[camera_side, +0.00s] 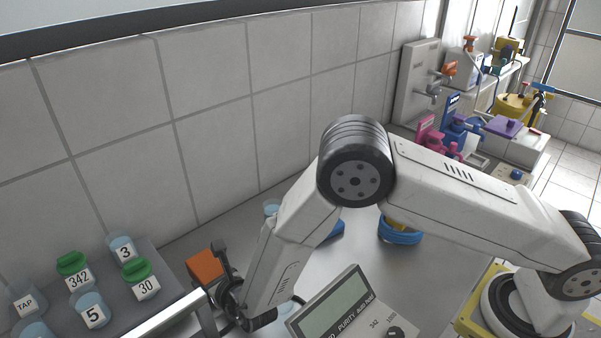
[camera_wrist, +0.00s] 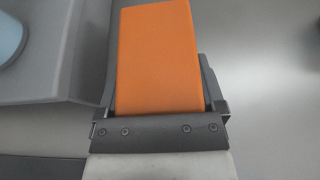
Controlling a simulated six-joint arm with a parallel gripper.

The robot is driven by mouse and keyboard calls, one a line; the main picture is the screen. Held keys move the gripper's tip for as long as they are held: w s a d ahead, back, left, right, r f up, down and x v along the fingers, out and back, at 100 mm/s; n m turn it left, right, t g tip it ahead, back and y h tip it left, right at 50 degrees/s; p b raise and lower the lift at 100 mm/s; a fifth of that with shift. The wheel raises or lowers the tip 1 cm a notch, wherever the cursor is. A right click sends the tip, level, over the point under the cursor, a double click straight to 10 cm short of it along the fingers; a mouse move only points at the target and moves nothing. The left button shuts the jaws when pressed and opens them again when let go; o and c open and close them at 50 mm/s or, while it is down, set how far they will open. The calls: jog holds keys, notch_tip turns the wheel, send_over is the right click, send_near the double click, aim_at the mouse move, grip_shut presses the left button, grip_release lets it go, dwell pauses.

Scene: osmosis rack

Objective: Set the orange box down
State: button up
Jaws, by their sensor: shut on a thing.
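The orange box (camera_side: 205,267) is at the end of my arm in the side view, close to the right edge of the grey bottle rack. My gripper (camera_side: 222,272) is dark and shut on the box. In the wrist view the orange box (camera_wrist: 158,55) stands out from between the fingers of my gripper (camera_wrist: 160,95), filling the gap between them. A grey surface lies under and around it. I cannot tell whether the box's underside touches the surface.
A grey rack (camera_side: 165,290) holds numbered bottles at the lower left, some green-capped. A purity meter (camera_side: 335,308) stands right of my gripper. Blue items (camera_side: 400,232) sit behind my arm. A tiled wall (camera_side: 215,110) runs along the back. Bare grey bench (camera_wrist: 275,70) shows right of the box.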

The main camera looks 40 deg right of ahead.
jog(key=shift+f, duration=0.4)
jog(key=o, duration=1)
jog(key=shift+s, duration=0.15)
jog(key=shift+v, duration=3.75)
